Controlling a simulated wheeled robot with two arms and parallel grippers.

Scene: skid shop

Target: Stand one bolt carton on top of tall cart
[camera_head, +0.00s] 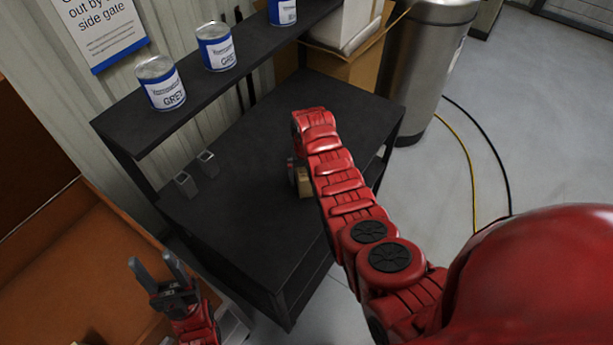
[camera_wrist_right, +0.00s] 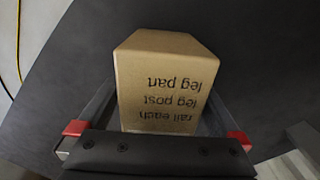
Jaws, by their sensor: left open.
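A small brown bolt carton (camera_head: 305,184) shows at the black cart's top, mostly hidden behind my right arm in the head view. In the right wrist view the carton (camera_wrist_right: 168,75) stands between my right gripper's fingers (camera_wrist_right: 160,118), its printed lines upside down in the picture. I cannot tell whether the fingers press on it, or whether it touches the surface. The black cart (camera_head: 245,205), which looks like the tall cart, has a flat top and a raised back shelf. My left gripper (camera_head: 160,270) is open and empty, left of the cart's front edge.
Two small metal tubes (camera_head: 186,184) stand at the top's left. A cardboard box (camera_head: 350,68) and a steel tank (camera_head: 425,60) are behind. Cables (camera_head: 472,160) cross the floor at right. An orange surface (camera_head: 90,270) is at left.

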